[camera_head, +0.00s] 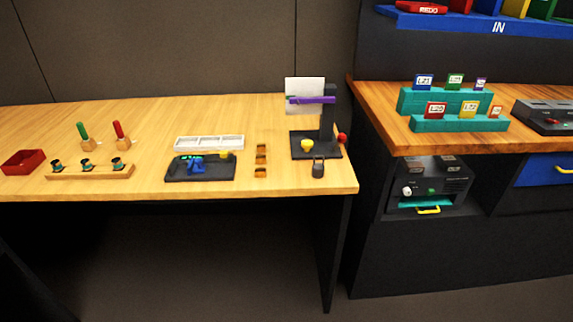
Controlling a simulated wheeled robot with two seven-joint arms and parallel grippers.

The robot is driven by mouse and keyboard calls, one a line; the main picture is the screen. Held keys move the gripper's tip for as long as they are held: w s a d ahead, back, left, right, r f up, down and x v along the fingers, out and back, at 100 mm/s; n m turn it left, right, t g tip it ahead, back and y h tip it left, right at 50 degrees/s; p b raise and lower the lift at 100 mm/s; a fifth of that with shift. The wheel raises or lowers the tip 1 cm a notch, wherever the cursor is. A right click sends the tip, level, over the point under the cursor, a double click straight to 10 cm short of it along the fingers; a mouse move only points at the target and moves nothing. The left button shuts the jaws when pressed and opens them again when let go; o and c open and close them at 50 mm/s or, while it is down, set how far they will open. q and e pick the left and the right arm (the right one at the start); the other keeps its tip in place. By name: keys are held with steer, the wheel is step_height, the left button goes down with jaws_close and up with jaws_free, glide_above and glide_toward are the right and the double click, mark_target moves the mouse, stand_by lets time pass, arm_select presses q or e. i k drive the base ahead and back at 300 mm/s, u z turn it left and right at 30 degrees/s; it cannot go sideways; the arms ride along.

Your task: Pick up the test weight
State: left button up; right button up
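A small dark grey piece with a narrower top, which looks like the test weight (318,168), stands near the front right corner of the light wooden table (270,186). It is just in front of a black stand (328,128) with a white panel, a purple bar and a yellow knob. I cannot make out its details at this size. Neither of my grippers is in view.
Left of the weight are several small orange-brown pieces (261,160), a black tray (188,174) with a blue part, and a white compartment tray (209,142). A red knob (342,138) sits right of the stand. A second bench (455,140) with teal racks stands at the right.

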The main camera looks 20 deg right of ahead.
mark_target(318, 168)
steer(key=i, duration=0.55)
steer(key=z, duration=0.7)
